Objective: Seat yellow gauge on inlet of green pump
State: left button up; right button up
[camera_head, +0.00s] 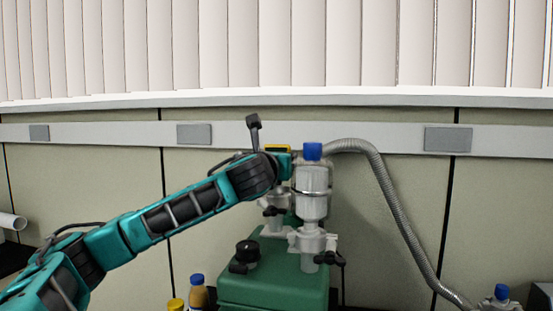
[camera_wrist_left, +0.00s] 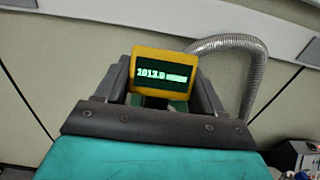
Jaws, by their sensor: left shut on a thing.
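My left gripper (camera_head: 284,163) is shut on the yellow gauge (camera_head: 277,149), high above the green pump (camera_head: 272,289) and just left of the blue-capped clear vessel. In the left wrist view the yellow gauge (camera_wrist_left: 164,73) sits between the fingers of the left gripper (camera_wrist_left: 158,88), its lit display reading about 1013 and facing the camera. The gauge's lower end is hidden, and I cannot tell whether it touches the inlet. The pump's inlet is not clearly visible behind the arm and glassware. My right gripper is not in view.
The clear vessel (camera_head: 313,191) stands over the pump, close to the gripper's right. A ribbed grey hose (camera_head: 392,205) arches down to the right; the wrist view shows it behind the gauge. A black knob (camera_head: 246,251) tops the pump. A blue-capped bottle (camera_head: 198,293) stands left of it.

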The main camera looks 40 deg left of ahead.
aim_at(277, 146)
pick_arm(q)
jog(key=shift+f, duration=0.3)
dwell(0.5)
jog(key=o, duration=1.2)
jog(key=shift+o, duration=0.2)
jog(key=shift+r, duration=3)
